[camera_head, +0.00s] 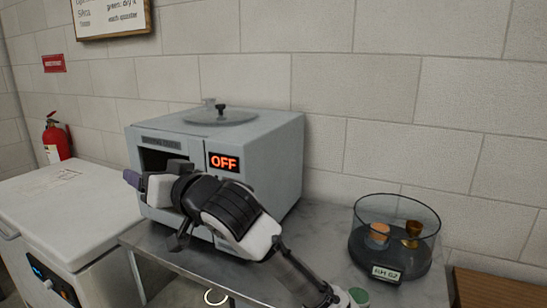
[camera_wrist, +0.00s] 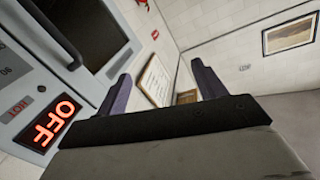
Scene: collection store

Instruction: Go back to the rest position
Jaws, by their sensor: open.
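My gripper (camera_wrist: 162,85) is open, with its two dark fingers apart and nothing between them in the wrist view. In the head view my arm reaches from the lower right up to the left, and my gripper (camera_head: 130,178) is in front of the grey box-shaped machine (camera_head: 272,150), by its dark front opening. The machine shows a lit red OFF sign (camera_head: 224,162). In the wrist view the machine's front (camera_wrist: 30,75) fills the left side, with the OFF sign and the word HOT. My arm hides part of the machine's lower front.
A clear round container (camera_head: 366,215) on the grey counter (camera_head: 335,240) holds an orange piece (camera_head: 378,230) and a brass-coloured cup (camera_head: 413,230). A green-topped item (camera_head: 358,296) is beside my arm. A white cabinet (camera_head: 80,215) stands left, with a fire extinguisher (camera_head: 56,138) behind it.

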